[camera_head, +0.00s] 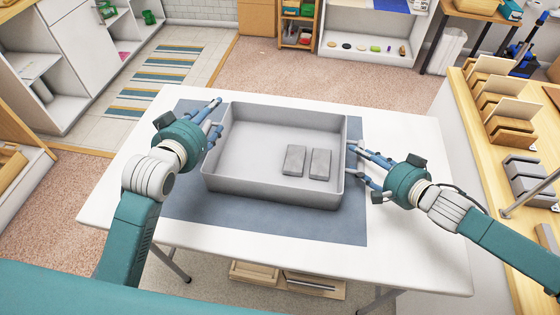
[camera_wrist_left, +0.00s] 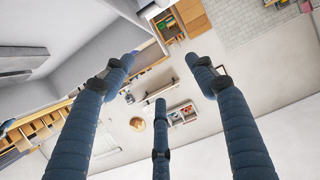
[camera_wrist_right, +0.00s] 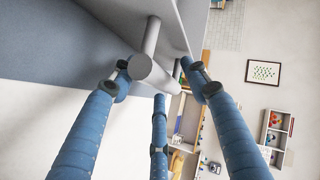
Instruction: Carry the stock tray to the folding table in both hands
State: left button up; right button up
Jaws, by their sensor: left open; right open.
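The grey stock tray (camera_head: 245,185) stands on a blue-grey mat on a white table (camera_head: 412,215). Two grey blocks (camera_head: 295,160) (camera_head: 320,164) lie inside it, toward the right. My left gripper (camera_head: 216,115) is open at the tray's left wall, near its far corner. The left wrist view shows its spread fingers with nothing between them. My right gripper (camera_head: 363,166) is open at the right wall. In the right wrist view a grey bar handle (camera_wrist_right: 151,70) projects from the tray wall between the open fingers. Whether any finger touches it is unclear.
A wooden counter (camera_head: 475,125) with racks of boards and grey stacked pieces stands close by on the right. White shelving (camera_head: 370,45) stands at the back, and a white cabinet (camera_head: 80,45) at the far left. A striped rug (camera_head: 160,75) lies on the floor behind left.

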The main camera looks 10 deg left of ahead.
pick_arm(q)
jog(key=shift+r, duration=1.05)
pick_arm(e)
jog(key=o, duration=0.8)
pick_arm(q)
jog(key=shift+r, duration=0.1)
pick_arm(e)
jog(key=shift+r, duration=0.1)
